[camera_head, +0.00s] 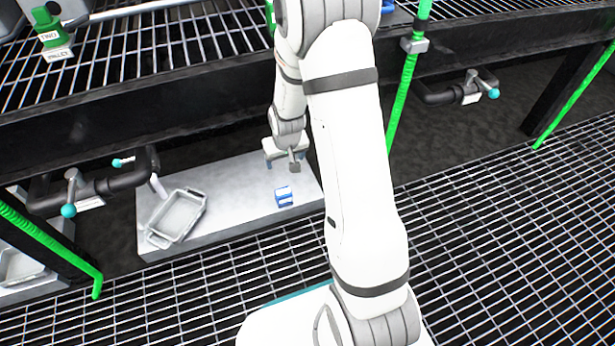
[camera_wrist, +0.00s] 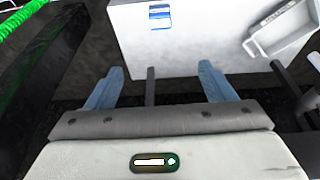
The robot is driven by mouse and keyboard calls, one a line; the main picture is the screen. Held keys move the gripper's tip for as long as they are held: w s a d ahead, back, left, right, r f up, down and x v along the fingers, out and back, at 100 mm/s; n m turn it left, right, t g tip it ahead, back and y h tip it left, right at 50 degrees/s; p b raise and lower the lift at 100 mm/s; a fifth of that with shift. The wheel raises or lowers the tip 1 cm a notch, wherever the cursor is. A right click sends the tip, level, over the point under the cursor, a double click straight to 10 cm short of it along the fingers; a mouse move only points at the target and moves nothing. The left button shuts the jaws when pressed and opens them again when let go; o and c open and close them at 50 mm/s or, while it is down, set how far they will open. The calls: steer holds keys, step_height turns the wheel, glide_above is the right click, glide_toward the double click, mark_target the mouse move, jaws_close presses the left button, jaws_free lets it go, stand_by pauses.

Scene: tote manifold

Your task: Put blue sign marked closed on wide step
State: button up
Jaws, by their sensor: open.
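A small blue and white sign (camera_head: 284,197) rests on the pale wide step (camera_head: 235,207), right of its middle. Its lettering is too small to read. In the wrist view the sign (camera_wrist: 160,16) shows near the top edge, on the pale step top (camera_wrist: 200,40). My gripper (camera_head: 284,163) is open and empty, behind and above the sign in the head view. In the wrist view its two blue-grey fingers (camera_wrist: 158,70) are spread apart, and the sign is beyond them, not between them. I see no contact between them.
A grey tray (camera_head: 177,215) sits on the step's left part. Black pipes with teal-tipped valve handles (camera_head: 68,210) stand left, and another valve (camera_head: 493,93) is at right. A dark beam and grated shelf (camera_head: 190,45) run above the step. Open floor grating (camera_head: 480,230) lies in front.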

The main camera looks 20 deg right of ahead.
steer(key=s+a+r+g, duration=0.2)
steer(key=s+r, duration=1.8)
steer(key=s, duration=0.3)
steer(key=shift+s, duration=0.4)
